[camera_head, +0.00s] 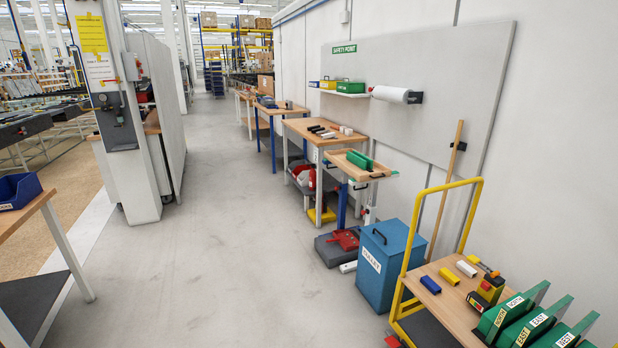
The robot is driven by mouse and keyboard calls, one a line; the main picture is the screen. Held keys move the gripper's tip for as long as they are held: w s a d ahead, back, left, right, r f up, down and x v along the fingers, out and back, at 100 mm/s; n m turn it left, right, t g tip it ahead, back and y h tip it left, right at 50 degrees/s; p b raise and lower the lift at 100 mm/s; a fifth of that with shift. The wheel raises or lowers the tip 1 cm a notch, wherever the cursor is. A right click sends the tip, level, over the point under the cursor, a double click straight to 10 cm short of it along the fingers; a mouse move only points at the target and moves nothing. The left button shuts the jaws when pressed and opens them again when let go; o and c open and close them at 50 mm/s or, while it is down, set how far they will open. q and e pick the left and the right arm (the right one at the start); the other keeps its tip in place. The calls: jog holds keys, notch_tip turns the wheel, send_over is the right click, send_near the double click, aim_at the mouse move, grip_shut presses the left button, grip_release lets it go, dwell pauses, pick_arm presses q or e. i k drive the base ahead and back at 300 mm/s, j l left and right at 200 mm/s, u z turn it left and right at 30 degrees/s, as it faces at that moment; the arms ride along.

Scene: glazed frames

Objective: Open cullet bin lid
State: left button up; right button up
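The cullet bin (390,283) is a blue box on the floor at the right of centre, with a white label reading CULLET on its left-hand face. Its blue lid (392,236) lies flat over the top and looks shut. A dark handle (379,237) sits on the lid near its left edge. Neither of my grippers shows in the head view, so nothing of mine is seen at the bin.
A yellow-framed cart (402,300) stands close to the bin's right, carrying green blocks (507,318) and tools. A broom-like pole (445,190) leans on the wall behind.

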aim_at(391, 234)
jog(key=i+z, duration=0.1)
jog(key=i, duration=0.4)
jog(key=i+j+z, duration=0.15)
jog(key=i, duration=0.35)
jog(key=i+j+z, duration=0.1)
jog(key=i, duration=0.4)
jog(key=i+j+z, duration=0.1)
jog(key=i, duration=0.4)
jog(key=i+j+z, duration=0.1)
jog(key=i+j, duration=0.2)
jog(key=i, duration=0.15)
